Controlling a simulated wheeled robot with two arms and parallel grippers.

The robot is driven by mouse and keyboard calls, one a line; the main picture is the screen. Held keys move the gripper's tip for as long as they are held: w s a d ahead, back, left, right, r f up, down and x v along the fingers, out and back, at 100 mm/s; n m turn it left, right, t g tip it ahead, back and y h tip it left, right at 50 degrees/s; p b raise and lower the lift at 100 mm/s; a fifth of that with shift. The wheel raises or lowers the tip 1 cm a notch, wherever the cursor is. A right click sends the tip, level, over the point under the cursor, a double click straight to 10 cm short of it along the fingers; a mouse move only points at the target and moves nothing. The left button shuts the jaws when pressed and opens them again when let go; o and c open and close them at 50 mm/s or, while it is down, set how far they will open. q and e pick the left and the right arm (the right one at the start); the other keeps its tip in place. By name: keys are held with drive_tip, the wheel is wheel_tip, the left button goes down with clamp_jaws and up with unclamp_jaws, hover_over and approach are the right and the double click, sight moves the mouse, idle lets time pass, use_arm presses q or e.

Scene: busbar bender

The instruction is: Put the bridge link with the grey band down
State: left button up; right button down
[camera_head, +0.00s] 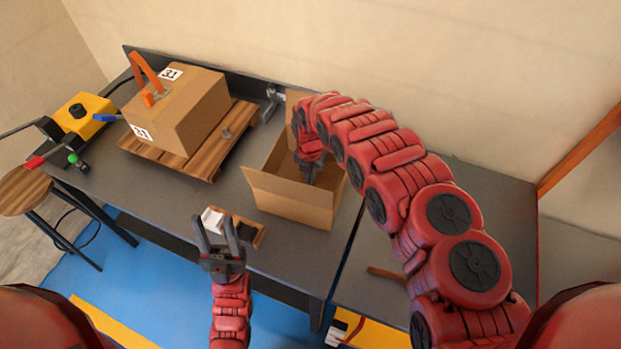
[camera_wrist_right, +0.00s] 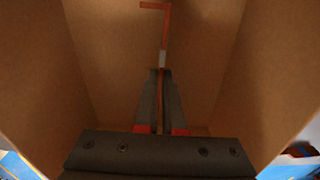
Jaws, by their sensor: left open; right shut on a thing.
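The copper-coloured bridge link (camera_wrist_right: 165,28) shows in the right wrist view, with a bent end at the top and a grey band (camera_wrist_right: 163,60) just beyond my fingertips. My right gripper (camera_wrist_right: 160,75) is shut on it, pointing into an open cardboard box (camera_head: 290,204). In the head view my right gripper (camera_head: 307,172) is inside the box opening, and the link is hidden there. I cannot tell whether the link touches the box floor.
A yellow device (camera_head: 82,113) is at the left. Another copper-coloured piece (camera_head: 386,274) lies on the right table. A stool (camera_head: 22,190) stands left.

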drive_tip(key=shift+d+f, duration=0.1)
drive_tip(key=shift+f, duration=0.35)
drive_tip(key=shift+f, duration=0.1)
drive_tip(key=c, duration=1)
unclamp_jaws()
